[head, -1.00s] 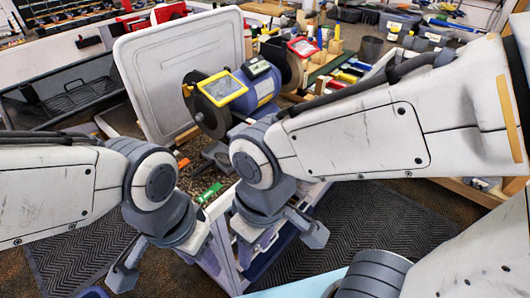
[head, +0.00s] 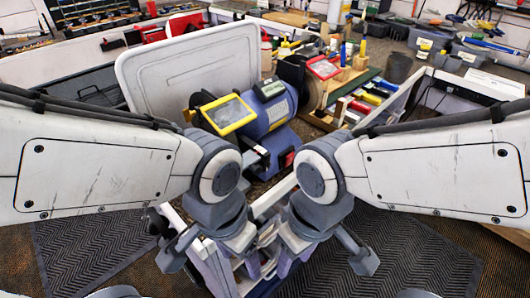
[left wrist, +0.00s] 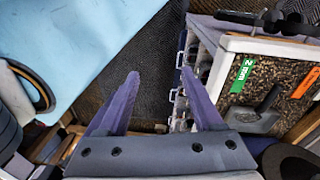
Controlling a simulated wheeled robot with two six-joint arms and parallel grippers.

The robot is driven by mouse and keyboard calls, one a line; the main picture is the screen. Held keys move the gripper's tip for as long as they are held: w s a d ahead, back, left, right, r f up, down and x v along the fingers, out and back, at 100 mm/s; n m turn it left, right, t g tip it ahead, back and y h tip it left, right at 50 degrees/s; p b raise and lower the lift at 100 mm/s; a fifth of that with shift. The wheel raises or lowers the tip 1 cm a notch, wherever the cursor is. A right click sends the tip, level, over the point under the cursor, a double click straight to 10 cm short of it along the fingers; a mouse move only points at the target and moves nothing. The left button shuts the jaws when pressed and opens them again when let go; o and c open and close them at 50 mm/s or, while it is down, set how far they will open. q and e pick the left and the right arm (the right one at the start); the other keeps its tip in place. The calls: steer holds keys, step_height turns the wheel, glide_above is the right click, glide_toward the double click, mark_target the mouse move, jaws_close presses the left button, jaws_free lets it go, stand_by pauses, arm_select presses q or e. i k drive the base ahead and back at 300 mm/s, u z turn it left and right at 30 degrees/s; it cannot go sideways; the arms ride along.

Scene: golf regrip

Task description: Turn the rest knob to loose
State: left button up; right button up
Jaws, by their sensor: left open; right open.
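The blue bench grinder (head: 277,112) stands on the bench in the middle of the head view. It has a yellow-framed shield (head: 229,114) at its near wheel and a red-framed shield (head: 323,68) at the far one. I cannot pick out the rest knob with certainty. In the left wrist view a dark grey T-shaped part (left wrist: 258,115) lies right of my fingers, by a green label (left wrist: 243,75) and an orange label (left wrist: 305,83). My left gripper (left wrist: 160,73) is open and empty, apart from it. My right gripper (head: 325,262) is open and empty.
A white panel (head: 190,65) stands behind the grinder. Coloured-handled tools and bins crowd the bench at the right. A dark ridged mat (head: 85,250) lies on the floor at left. A light blue surface (left wrist: 85,40) fills the left wrist view's upper left.

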mark_target(266, 167)
steer(key=u, duration=0.8)
steer(key=k, duration=1.1)
steer(key=z, duration=0.45)
steer(key=i, duration=0.5)
steer(key=z, duration=0.05)
